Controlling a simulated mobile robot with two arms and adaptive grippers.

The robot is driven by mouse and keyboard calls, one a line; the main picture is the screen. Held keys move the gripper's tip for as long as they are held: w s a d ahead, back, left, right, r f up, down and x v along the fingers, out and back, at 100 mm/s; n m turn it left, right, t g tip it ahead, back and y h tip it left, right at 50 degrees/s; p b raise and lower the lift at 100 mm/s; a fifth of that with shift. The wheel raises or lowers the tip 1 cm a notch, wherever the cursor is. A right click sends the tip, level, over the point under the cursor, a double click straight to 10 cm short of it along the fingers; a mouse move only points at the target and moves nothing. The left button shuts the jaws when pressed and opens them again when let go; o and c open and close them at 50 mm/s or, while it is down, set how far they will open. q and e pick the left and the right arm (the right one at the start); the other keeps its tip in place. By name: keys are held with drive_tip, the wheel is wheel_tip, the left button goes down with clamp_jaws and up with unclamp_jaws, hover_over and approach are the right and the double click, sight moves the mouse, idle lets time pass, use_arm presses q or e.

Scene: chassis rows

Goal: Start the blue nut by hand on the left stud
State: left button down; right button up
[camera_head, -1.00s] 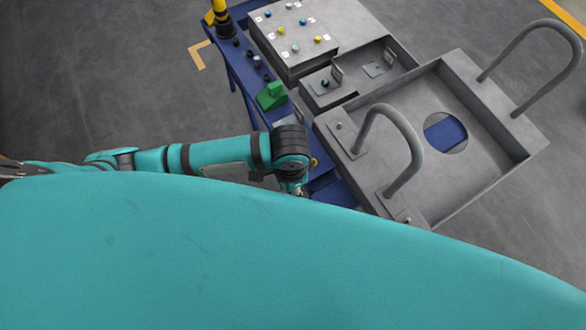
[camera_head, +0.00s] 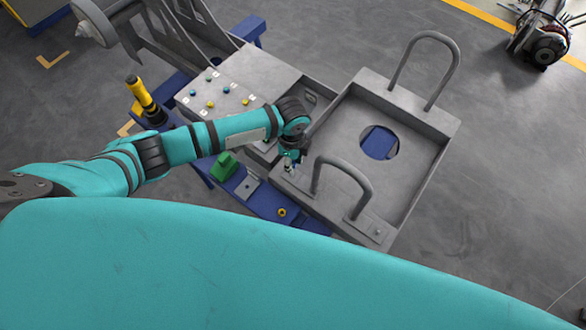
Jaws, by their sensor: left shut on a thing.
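My left gripper (camera_head: 289,165) reaches in from the left and points down over the left corner plate (camera_head: 286,178) of the grey chassis tray (camera_head: 425,120). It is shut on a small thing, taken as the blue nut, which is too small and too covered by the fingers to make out. The left stud on that plate is hidden at the fingertips; I cannot tell whether nut and stud touch. Another stud (camera_head: 378,232) shows on the right corner plate by the near handle's other foot. My right gripper is not in view.
Near (camera_head: 350,180) and far (camera_head: 425,65) loop handles rise from the tray. A grey block (camera_head: 220,75) with several coloured nuts, a green holder (camera_head: 224,166) and a yellow-black tool (camera_head: 143,98) stand left. The blue bench (camera_head: 265,203) shows below. Open floor lies right.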

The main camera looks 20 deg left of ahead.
use_arm(q)
wheel_tip(320, 180, down, 3)
drive_tip(key=b, duration=0.3)
drive_tip(key=shift+d+f, duration=0.1)
drive_tip(key=shift+r+n, duration=0.2)
drive_tip(key=shift+n, duration=1.2)
drive_tip(key=n+b, duration=0.1)
drive_tip(key=n, duration=0.2)
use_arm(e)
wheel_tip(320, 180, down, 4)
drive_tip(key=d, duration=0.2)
use_arm(q)
drive_tip(key=shift+s+r+n+p, duration=0.1)
drive_tip(key=shift+r+n+p, duration=0.2)
drive_tip(key=shift+n, duration=0.7)
drive_tip(key=n+p, duration=0.4)
drive_tip(key=shift+n+p, duration=0.7)
drive_tip(key=shift+n, duration=0.2)
drive_tip(key=shift+f+n, duration=0.2)
drive_tip(key=shift+n, duration=0.4)
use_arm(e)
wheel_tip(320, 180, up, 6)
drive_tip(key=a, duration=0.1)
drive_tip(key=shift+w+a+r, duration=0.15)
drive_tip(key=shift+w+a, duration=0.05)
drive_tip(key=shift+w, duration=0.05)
